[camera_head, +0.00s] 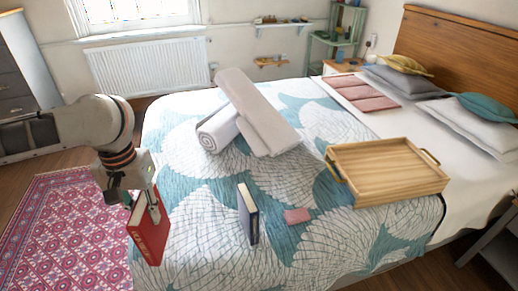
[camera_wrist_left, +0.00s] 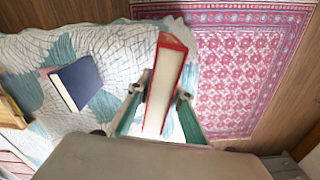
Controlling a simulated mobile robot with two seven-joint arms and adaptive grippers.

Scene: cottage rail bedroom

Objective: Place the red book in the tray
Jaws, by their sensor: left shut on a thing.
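The red book (camera_head: 149,238) is upright at the near left edge of the bed in the head view. My left gripper (camera_head: 150,208) is shut on it from above. In the left wrist view the red book (camera_wrist_left: 163,85) stands between the two fingers, its pale page edges facing the camera. I cannot tell whether its bottom touches the bed. The wooden tray (camera_head: 385,187) lies on the right part of the bed and looks empty. It has a handle at each end. My right gripper is not in view.
A dark blue book (camera_head: 248,213) stands upright mid-bed, with a small pink item (camera_head: 297,216) beside it. Rolled towels (camera_head: 245,115) lie farther back. Pillows (camera_head: 470,125) are by the headboard. A patterned rug (camera_head: 65,225) covers the floor at left.

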